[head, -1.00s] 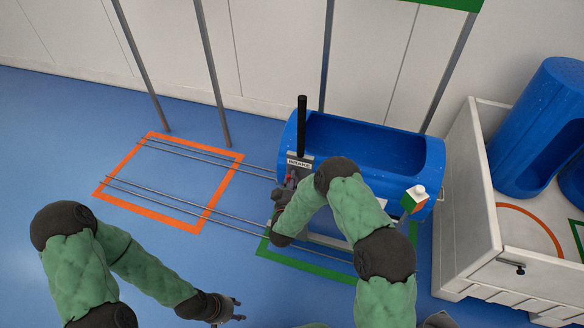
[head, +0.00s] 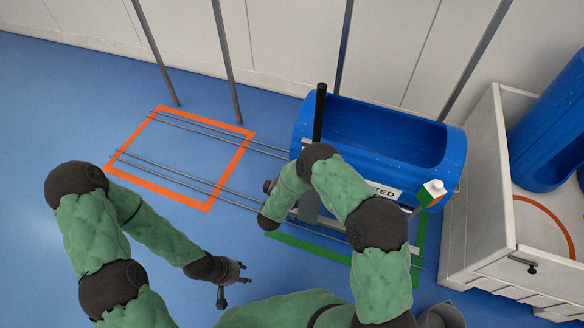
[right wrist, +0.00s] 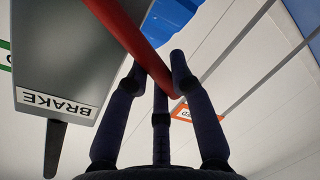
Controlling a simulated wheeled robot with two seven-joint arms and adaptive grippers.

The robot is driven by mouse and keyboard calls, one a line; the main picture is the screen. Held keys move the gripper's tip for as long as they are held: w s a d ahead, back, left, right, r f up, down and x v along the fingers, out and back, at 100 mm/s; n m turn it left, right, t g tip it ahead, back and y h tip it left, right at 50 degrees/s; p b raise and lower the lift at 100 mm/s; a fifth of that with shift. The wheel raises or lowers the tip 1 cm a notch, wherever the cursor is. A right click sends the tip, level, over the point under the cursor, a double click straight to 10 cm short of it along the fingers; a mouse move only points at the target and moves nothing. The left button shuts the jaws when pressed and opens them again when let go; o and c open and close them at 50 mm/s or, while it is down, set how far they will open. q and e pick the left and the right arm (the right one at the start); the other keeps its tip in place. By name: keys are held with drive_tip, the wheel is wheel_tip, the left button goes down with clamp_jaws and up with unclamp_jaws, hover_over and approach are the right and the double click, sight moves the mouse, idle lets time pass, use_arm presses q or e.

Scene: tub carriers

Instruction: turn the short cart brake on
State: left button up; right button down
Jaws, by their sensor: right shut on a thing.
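The cart with the blue tub (head: 440,150) stands over the green floor frame, with an upright black handle (head: 320,115) at its left end. In the right wrist view, the grey brake box (right wrist: 75,60) carries a BRAKE label (right wrist: 43,102), upside down. A red lever (right wrist: 133,38) runs from the box. My right gripper (right wrist: 157,72) is shut on the red lever, near its end. In the head view my right arm hides the lever and box. My left gripper (head: 236,281) is open and empty above the floor, low in the picture.
Rails (head: 215,188) run left from the cart to an orange floor frame (head: 180,202). A white-walled stand (head: 480,200) with another blue tub is at the right. Grey posts stand behind.

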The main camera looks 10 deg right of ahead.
drive_tip(key=shift+w+a+f+n, duration=0.1)
drive_tip(key=shift+a+f+n, duration=0.1)
drive_tip(key=shift+f+n, duration=0.3)
drive_tip(key=c, duration=1)
unclamp_jaws()
drive_tip(key=shift+c, duration=0.2)
drive_tip(key=v, duration=1.2)
